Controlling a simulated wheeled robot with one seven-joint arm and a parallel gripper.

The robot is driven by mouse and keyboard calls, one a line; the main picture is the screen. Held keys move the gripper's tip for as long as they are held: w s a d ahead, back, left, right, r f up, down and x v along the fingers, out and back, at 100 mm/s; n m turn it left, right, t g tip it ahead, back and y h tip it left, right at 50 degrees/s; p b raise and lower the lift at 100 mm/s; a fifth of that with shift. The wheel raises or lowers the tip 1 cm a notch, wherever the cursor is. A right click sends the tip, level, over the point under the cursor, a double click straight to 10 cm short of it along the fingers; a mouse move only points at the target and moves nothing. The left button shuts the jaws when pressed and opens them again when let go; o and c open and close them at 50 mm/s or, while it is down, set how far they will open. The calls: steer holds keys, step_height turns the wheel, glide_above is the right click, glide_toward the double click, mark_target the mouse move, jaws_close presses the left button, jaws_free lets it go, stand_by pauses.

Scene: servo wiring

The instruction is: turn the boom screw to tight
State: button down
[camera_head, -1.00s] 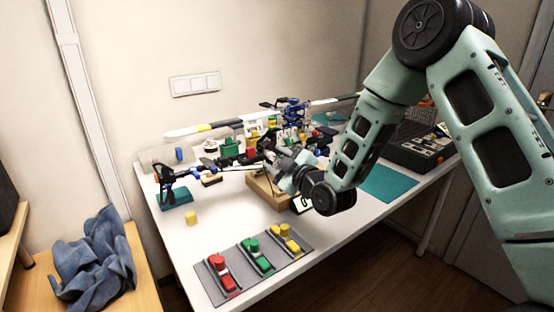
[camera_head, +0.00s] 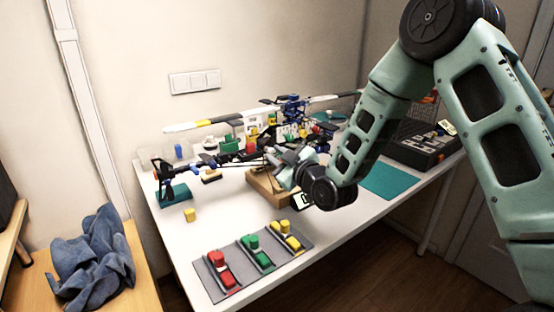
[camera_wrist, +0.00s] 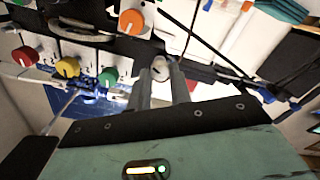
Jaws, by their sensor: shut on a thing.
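A model helicopter stands on the white table in the head view, its dark tail boom (camera_head: 229,163) reaching left to a tail on a teal block. My gripper (camera_head: 279,168) is at the right end of the boom, low beside the body; the wrist hides part of it. In the wrist view my gripper (camera_wrist: 161,82) has its two fingers close together around a small pale round part, seemingly the boom screw (camera_wrist: 160,69). Its turn position cannot be read. The fingers hide its sides.
Coloured round knobs, such as an orange one (camera_wrist: 131,22), sit close around the fingers. A grey tray (camera_head: 215,284) with red, green and yellow parts lies at the front. A black case (camera_head: 418,146) is at the right.

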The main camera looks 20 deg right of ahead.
steer(key=m+b, duration=0.2)
steer(key=m, duration=0.4)
steer(key=shift+f+m, duration=0.1)
steer(key=shift+m, duration=0.2)
steer(key=m+b, duration=0.1)
steer(key=m, duration=0.5)
steer(key=shift+m, duration=0.3)
steer(key=c, duration=1.3)
jaws_free()
steer(key=shift+d, duration=0.1)
steer(key=p+v, duration=0.2)
steer(key=v, duration=0.2)
steer(key=p+v, duration=0.3)
steer(key=v, duration=0.1)
steer(key=r+p+v, duration=0.1)
steer(key=p+v, duration=0.2)
steer(key=v, duration=0.1)
